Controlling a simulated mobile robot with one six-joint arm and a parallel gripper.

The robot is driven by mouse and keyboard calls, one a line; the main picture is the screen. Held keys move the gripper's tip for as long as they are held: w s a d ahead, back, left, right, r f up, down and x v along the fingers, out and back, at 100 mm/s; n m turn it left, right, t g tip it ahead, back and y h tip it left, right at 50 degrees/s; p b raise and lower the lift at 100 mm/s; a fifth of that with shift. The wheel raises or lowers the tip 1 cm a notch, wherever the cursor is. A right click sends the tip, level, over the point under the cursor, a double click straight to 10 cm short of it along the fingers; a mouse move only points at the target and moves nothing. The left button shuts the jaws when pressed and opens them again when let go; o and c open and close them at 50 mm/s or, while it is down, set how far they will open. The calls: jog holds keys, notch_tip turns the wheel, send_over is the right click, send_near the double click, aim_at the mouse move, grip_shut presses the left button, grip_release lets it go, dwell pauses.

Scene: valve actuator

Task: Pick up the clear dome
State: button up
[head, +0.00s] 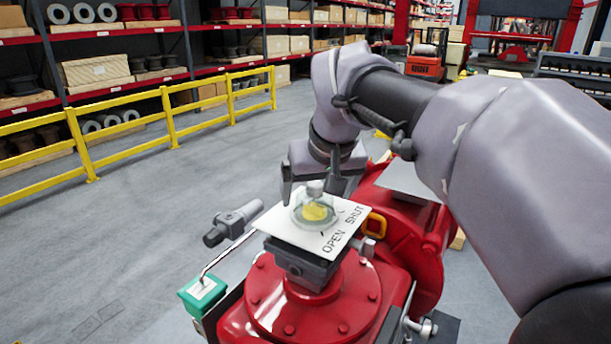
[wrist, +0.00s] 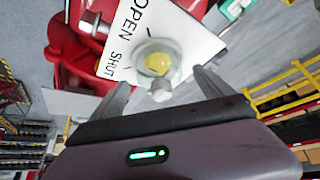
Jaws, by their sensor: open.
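The clear dome (head: 314,208) sits on a white plate (head: 285,229) marked OPEN and SHUT, on top of the red valve actuator (head: 305,300). A yellow indicator shows through the dome, and a small pale knob tops it. In the wrist view the dome (wrist: 157,62) lies just beyond the gap between the open fingertips (wrist: 163,80). I cannot tell whether a finger touches it.
A grey fitting (head: 233,222) juts out left of the plate. A green-topped box (head: 203,290) hangs at lower left. A yellow railing (head: 120,140) and shelves stand behind, with open floor between.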

aim_at(314, 196)
jog(key=x, duration=0.3)
jog(key=shift+w, duration=0.5)
jog(key=shift+s+r, duration=0.1)
jog(key=shift+s, duration=0.25)
jog(key=shift+c, duration=0.9)
jog(key=shift+w, duration=0.1)
jog(key=c, duration=1.3)
jog(key=shift+o, duration=0.2)
